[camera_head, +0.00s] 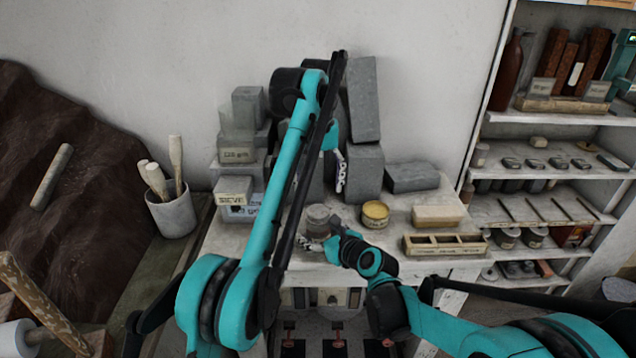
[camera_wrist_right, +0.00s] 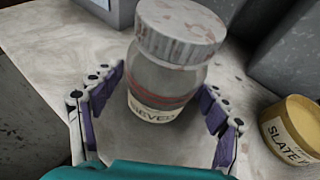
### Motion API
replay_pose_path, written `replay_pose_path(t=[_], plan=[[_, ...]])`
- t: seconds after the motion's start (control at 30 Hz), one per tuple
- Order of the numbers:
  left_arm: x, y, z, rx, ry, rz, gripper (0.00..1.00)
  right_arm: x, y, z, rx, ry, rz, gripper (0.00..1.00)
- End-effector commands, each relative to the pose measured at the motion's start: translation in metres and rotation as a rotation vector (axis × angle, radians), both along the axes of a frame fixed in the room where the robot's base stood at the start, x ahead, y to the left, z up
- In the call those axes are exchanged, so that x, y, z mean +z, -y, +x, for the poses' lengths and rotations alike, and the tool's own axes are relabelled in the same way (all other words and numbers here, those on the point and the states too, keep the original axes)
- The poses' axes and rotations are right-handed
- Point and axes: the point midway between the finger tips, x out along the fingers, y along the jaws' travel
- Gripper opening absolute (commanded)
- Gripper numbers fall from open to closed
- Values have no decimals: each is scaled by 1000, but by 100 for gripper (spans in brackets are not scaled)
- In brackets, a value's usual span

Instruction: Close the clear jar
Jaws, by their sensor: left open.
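The clear jar (camera_wrist_right: 165,83) stands upright on the pale worktop in the right wrist view, with a label near its base. A whitish, stained lid (camera_wrist_right: 180,28) sits on its mouth; I cannot tell whether it is tight. My right gripper (camera_wrist_right: 158,108) has its fingers spread on either side of the jar, with a gap at the left finger. In the head view the jar's lid (camera_head: 318,211) shows just above my right gripper (camera_head: 316,242). My left gripper (camera_head: 340,170) is open and empty, above and behind the jar, partly hidden by its own arm.
A yellow tin (camera_head: 375,213) stands right of the jar. A wooden block (camera_head: 438,215) and a divided wooden tray (camera_head: 445,244) lie farther right. Grey blocks (camera_head: 365,172) stack behind. A bucket of tools (camera_head: 172,212) is at left, shelves (camera_head: 550,118) at right.

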Motion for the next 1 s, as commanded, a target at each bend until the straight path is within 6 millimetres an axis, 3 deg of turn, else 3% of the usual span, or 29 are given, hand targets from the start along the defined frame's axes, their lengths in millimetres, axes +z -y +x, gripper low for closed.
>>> replay_pose_path(t=[0.43,1.0], plan=[[0,0,0,0,0,0,72,4,6,-8,-1,0,0,80],[0,0,0,0,0,0,72,42,54,-85,-2,0,0,80]])
